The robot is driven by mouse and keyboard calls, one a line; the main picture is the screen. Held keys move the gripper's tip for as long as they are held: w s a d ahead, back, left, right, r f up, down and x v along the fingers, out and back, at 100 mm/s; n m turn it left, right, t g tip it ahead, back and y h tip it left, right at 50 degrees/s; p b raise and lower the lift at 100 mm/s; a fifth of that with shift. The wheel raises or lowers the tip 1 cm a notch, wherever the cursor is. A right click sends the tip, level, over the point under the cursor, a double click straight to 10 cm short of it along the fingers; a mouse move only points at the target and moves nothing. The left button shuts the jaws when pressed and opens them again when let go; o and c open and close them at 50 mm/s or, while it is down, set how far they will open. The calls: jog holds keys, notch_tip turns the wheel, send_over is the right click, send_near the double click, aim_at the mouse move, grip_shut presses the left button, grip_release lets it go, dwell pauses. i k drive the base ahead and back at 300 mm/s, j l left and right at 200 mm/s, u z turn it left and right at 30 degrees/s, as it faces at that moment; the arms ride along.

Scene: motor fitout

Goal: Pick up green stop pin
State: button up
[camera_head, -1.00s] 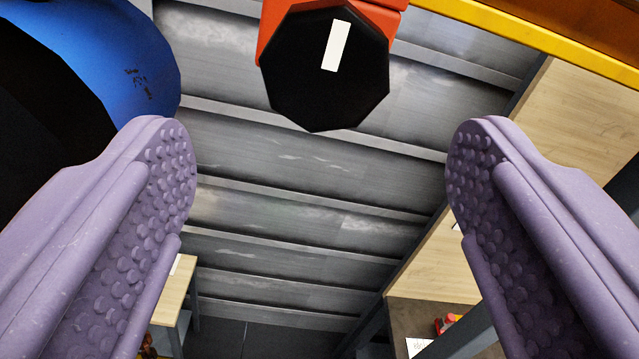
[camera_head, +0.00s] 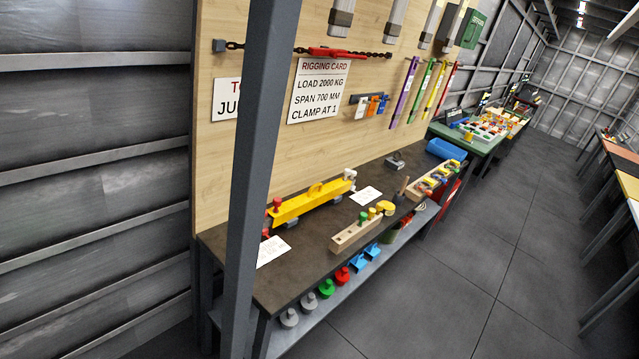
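A dark grey post (camera_head: 257,170) stands in front of the workbench (camera_head: 310,268). A yellow beam (camera_head: 312,202) lies at the back. Several coloured parts, including a green one (camera_head: 327,288), sit on the lower shelf. The floor (camera_head: 480,270) to the right is clear.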

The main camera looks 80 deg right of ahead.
aim_at(362, 217)
jog(key=z, duration=0.45)
jog(key=l+z, duration=0.15)
jog(key=z, duration=0.75)
jog(key=l+z, duration=0.15)
jog(key=z, duration=0.75)
jog(key=i+l+z, duration=0.2)
jog(key=i+l, duration=0.05)
